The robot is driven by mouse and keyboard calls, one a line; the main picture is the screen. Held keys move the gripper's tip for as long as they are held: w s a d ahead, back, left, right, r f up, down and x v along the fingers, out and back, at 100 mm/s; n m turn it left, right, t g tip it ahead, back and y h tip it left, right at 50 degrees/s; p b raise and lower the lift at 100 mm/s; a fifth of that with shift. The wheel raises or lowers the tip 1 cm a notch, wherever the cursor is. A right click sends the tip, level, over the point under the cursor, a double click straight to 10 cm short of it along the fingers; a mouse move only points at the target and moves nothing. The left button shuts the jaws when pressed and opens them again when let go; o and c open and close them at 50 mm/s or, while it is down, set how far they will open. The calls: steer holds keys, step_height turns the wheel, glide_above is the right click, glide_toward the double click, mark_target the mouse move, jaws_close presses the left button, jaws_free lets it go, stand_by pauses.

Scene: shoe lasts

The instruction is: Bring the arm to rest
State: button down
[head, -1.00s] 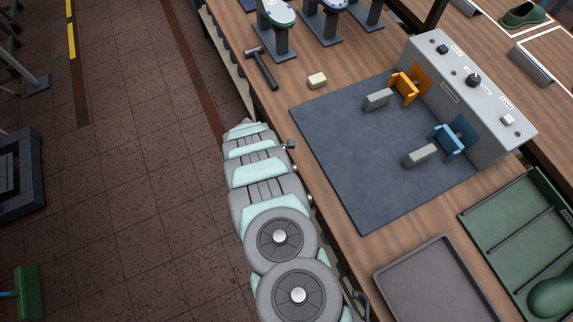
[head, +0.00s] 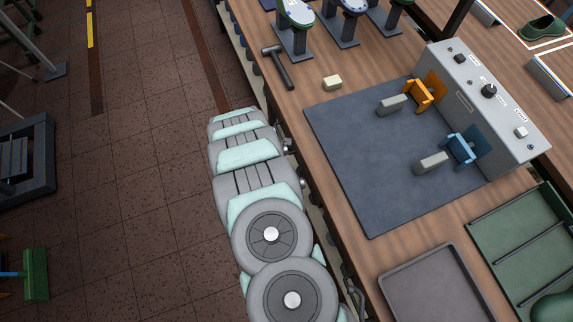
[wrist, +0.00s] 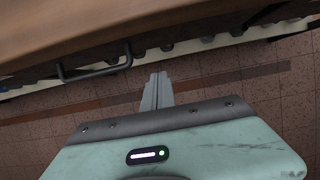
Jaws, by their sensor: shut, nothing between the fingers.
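My gripper (wrist: 157,92) shows in the wrist view, with its grey fingers together and nothing between them. It is over the tiled floor, beside the edge of the wooden bench (wrist: 60,30), and touches nothing that I can see. In the head view my grey and mint arm (head: 255,180) hangs along the left side of the bench (head: 285,105). The fingers cannot be made out in the head view.
A dark mat (head: 355,165), a hammer (head: 278,67), a pale block (head: 332,83) and an empty grey tray (head: 440,290) lie on the bench. A grey control box (head: 485,100) stands behind the mat. In the wrist view a dark handle (wrist: 95,70) sticks out from the bench side. Floor (head: 140,180) left of my arm is clear.

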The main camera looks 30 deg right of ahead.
steer(key=p+v, duration=0.1)
steer(key=v, duration=0.4)
steer(key=shift+a+r, duration=0.15)
steer(key=shift+r, duration=0.05)
